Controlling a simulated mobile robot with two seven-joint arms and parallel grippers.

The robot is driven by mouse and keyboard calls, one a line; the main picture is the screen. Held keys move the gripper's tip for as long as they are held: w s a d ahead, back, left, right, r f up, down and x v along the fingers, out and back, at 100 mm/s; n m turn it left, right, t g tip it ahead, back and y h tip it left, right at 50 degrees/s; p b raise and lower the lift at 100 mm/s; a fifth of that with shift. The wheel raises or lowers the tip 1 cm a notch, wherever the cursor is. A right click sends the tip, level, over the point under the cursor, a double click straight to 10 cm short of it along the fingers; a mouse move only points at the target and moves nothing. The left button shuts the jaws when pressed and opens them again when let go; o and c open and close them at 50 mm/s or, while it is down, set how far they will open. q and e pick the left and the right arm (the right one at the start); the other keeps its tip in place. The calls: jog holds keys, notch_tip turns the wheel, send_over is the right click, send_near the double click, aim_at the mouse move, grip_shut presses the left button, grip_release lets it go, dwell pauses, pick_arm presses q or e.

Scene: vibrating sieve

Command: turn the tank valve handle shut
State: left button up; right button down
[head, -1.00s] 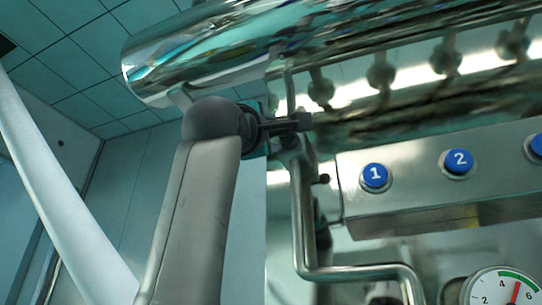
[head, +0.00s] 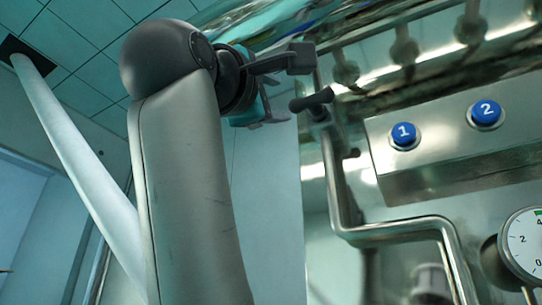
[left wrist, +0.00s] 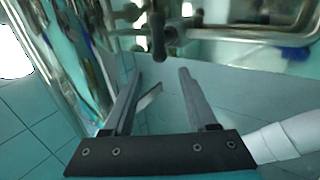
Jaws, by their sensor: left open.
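The valve handle (head: 312,99) is a short dark lever on top of the bent steel pipe (head: 400,231). It sticks out to the left, slightly downward. My left gripper (head: 287,88) is open and empty, just left of the handle, one finger higher and one lower. In the left wrist view the two fingers of my left gripper (left wrist: 160,76) are spread. The dark handle (left wrist: 158,38) shows just beyond the fingertips, roughly in line with the gap. I see no contact. My right gripper is not in view.
A pressure gauge (head: 525,246) is at the lower right. The shiny steel tank (left wrist: 75,60) is close beside the left finger in the wrist view.

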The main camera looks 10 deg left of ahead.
pick_arm(q)
jog(key=shift+v, duration=0.8)
